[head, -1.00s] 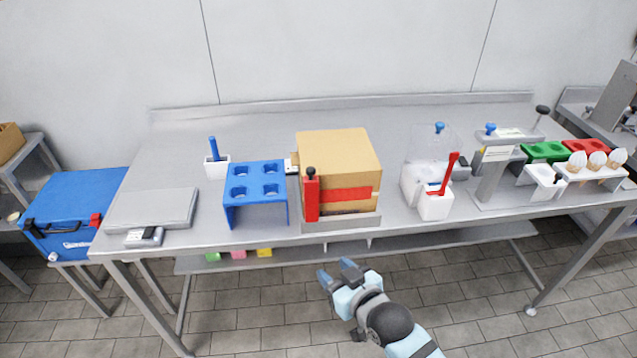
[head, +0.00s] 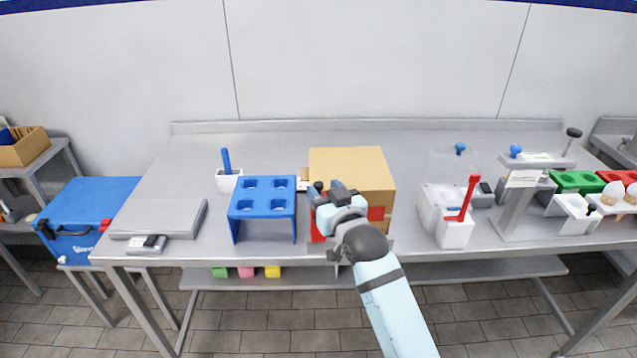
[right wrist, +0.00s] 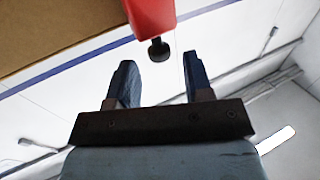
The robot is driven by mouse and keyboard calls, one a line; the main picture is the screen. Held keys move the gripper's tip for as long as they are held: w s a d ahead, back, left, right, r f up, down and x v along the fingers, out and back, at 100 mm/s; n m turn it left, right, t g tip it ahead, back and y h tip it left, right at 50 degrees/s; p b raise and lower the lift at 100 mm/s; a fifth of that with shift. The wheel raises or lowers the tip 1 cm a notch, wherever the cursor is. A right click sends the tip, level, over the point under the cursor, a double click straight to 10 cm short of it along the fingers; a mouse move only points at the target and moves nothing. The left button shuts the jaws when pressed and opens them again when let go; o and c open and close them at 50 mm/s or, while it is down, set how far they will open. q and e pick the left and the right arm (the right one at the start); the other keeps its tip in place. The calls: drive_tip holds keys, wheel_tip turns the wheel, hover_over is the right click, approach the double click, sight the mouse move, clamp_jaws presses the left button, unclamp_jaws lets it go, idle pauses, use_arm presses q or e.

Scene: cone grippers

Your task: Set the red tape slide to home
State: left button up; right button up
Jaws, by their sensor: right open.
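The red tape slide (head: 316,233) stands upright at the front left of the cardboard box (head: 352,163), mostly hidden behind my right gripper. In the right wrist view the red slide (right wrist: 150,14) enters from the top, with its black knob (right wrist: 158,50) at its end. My right gripper (head: 326,188) is open in front of the slide's top. In the right wrist view the knob lies in the gap between the open fingertips (right wrist: 158,62); whether either finger touches it I cannot tell. My left gripper is not in view.
A blue cone stand (head: 263,209) is close left of the box. A white bin with a red-handled tool (head: 455,232) and a clear-lidded container stand to the right. A scale (head: 158,218) is at the left. The back of the table (head: 290,140) is clear.

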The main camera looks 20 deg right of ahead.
sight(321, 183)
drive_tip(key=shift+w+a, duration=0.2)
drive_tip(key=shift+w, duration=1.55)
clamp_jaws()
drive_tip(key=shift+s+d+p, duration=0.1)
drive_tip(key=shift+d+p, duration=0.2)
drive_tip(key=s+d+p, duration=0.4)
drive_tip(key=d, duration=1.1)
drive_tip(key=shift+p, duration=0.3)
drive_tip(key=shift+s, duration=0.1)
